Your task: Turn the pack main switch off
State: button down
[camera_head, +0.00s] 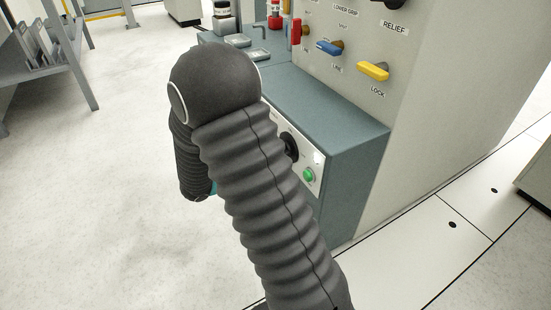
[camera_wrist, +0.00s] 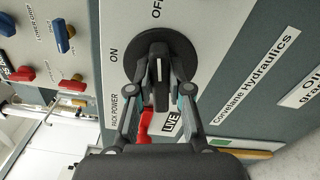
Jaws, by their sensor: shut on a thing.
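The pack main switch (camera_wrist: 146,45) is a black round rotary knob with a raised bar handle, on a pale panel. In the wrist view the "ON" label is left of it, "OFF" is above it and "PACK POWER" is at the lower left. The bar stands nearly upright in that picture, its upper end towards "OFF"; I cannot tell which mark it indicates. My gripper (camera_wrist: 160,88) is shut on the bar, one finger on each side. In the head view the black knob (camera_head: 290,147) shows partly past my arm, which hides my gripper.
A red part (camera_wrist: 146,124) and a "LIVE" tag (camera_wrist: 171,123) sit near my fingers. A green button (camera_head: 308,174) is on the same panel. Above are red, blue (camera_head: 329,47) and yellow (camera_head: 373,71) valve levers. A shelf rack (camera_head: 50,55) stands left; the floor between is clear.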

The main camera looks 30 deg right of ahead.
jog(key=shift+f+m, duration=0.15)
jog(key=shift+m, duration=1.35)
jog(key=c, duration=1.1)
grip_release()
jog(key=shift+a, duration=0.1)
jog(key=a, duration=1.2)
jog(key=shift+s, duration=0.25)
jog(key=shift+d, duration=0.1)
